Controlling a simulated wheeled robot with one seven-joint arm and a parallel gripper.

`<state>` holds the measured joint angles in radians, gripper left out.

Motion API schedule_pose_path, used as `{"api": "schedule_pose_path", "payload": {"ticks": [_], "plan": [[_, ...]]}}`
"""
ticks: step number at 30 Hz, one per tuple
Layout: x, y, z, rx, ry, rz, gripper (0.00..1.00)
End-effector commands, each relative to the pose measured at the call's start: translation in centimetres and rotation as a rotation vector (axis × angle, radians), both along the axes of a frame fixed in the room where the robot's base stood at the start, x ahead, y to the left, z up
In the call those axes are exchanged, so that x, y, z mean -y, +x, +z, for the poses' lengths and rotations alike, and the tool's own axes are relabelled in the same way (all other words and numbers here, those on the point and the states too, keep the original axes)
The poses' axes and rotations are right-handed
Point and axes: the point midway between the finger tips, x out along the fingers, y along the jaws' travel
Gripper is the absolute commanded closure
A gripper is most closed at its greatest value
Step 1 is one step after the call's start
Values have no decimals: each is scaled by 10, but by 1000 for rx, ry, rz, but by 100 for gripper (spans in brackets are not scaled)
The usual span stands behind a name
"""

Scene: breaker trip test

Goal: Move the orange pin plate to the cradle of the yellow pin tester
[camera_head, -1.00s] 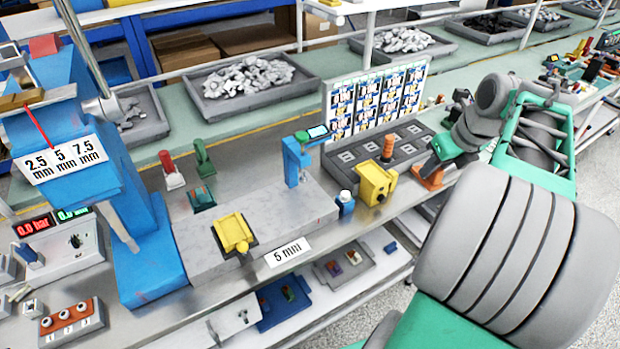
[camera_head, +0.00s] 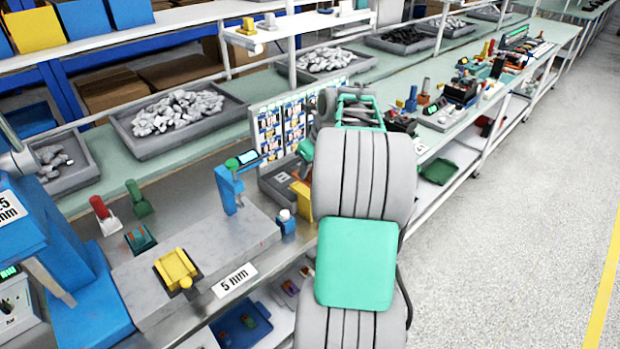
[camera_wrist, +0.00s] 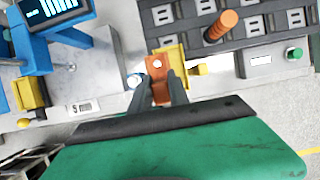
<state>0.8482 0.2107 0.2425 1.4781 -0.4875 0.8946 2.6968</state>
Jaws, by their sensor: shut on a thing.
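My gripper (camera_wrist: 160,88) is shut on the orange pin plate (camera_wrist: 157,67), which has a pale hole near its far end. In the wrist view the plate is in front of a yellow device (camera_wrist: 174,52), perhaps the yellow pin tester, and covers part of it. I cannot tell whether they touch, and its cradle is not clear. In the head view only the left part of this yellow device (camera_head: 299,200) shows, at the bench's front edge.
A second yellow device (camera_head: 176,268) sits on the stone slab (camera_head: 130,283) by a "5 mm" label. A blue stand (camera_head: 228,187) and a small blue bottle (camera_head: 287,222) stand between the two. A dark tray with an orange-brown cylinder (camera_wrist: 221,25) lies behind the plate.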

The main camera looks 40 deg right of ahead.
Motion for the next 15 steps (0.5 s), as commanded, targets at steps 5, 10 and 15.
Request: {"api": "schedule_pose_path", "payload": {"ticks": [5, 10, 15], "plan": [[16, 11, -21, 1, -1, 1, 100], [21, 14, -43, 0, 1, 0, 100], [21, 14, -58, 3, -3, 1, 100]]}}
